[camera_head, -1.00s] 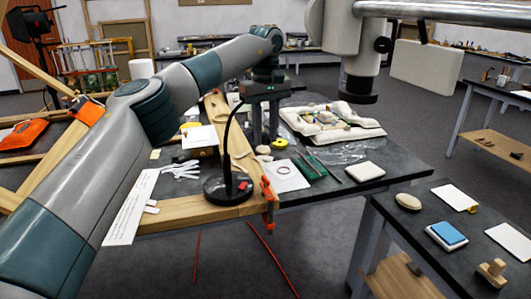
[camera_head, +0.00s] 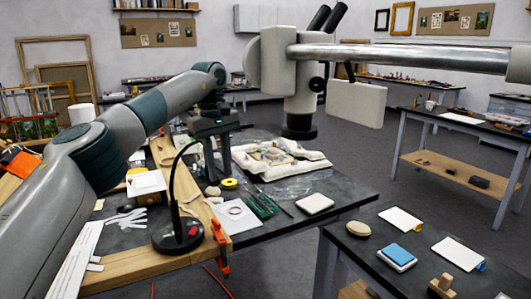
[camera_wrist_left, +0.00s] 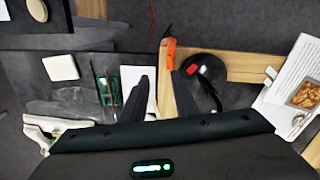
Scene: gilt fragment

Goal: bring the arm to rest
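My left arm reaches in from the left in the head view. My left gripper (camera_head: 218,178) points down above the dark worktable (camera_head: 290,222), behind the black lamp. Its two fingers are apart with nothing between them. In the left wrist view the same gripper (camera_wrist_left: 155,88) shows a clear gap, with white paper and an orange clamp beyond it. My right gripper is not in view.
A black lamp (camera_head: 178,236) and an orange clamp (camera_head: 220,248) are near the gripper. A padded white tray (camera_head: 310,160) lies to its right. A microscope (camera_head: 298,85) hangs overhead. A side table (camera_head: 345,232) holds small items.

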